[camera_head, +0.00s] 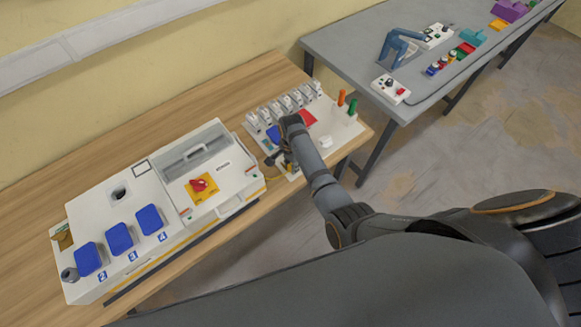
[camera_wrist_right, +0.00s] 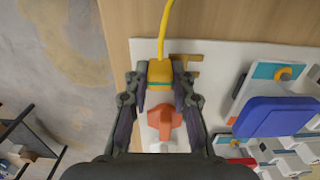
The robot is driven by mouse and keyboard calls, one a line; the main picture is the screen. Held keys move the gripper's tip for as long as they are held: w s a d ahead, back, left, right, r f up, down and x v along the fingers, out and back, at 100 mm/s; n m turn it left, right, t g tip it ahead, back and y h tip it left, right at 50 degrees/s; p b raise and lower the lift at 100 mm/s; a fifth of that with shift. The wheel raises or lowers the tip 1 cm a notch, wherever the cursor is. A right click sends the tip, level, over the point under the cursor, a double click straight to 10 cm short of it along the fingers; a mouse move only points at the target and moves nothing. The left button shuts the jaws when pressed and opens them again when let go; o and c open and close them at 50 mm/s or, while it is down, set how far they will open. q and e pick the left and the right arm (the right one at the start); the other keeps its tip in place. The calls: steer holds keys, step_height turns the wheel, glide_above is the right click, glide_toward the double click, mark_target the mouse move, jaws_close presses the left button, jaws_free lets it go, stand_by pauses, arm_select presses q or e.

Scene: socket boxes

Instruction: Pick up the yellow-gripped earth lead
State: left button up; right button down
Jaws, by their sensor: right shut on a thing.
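The earth lead's yellow grip (camera_wrist_right: 160,73), with a teal band, sits between the fingers of my right gripper (camera_wrist_right: 159,90). Its yellow cable (camera_wrist_right: 165,28) runs up out of the wrist view. The gripper is shut on the grip. An orange part (camera_wrist_right: 165,119) shows just beyond the grip, between the fingers; I cannot tell whether it belongs to the lead. In the head view my right gripper (camera_head: 283,160) is over the near left part of the white socket panel (camera_head: 322,140), and the lead is mostly hidden there. My left gripper is not in view.
A blue cover (camera_wrist_right: 275,116) is close beside the gripper. Several grey switches (camera_head: 285,103) line the panel's back, with orange (camera_head: 341,98) and green (camera_head: 352,106) posts at its right. A large white box (camera_head: 165,205) stands left. A grey bench (camera_head: 350,50) is behind right.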

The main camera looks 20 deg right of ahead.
step_height(320, 180, up, 6)
steer(key=p, duration=0.6)
steer(key=shift+w+f, duration=0.1)
steer(key=shift+f, duration=0.1)
step_height(320, 180, up, 4)
steer(key=shift+r, duration=0.1)
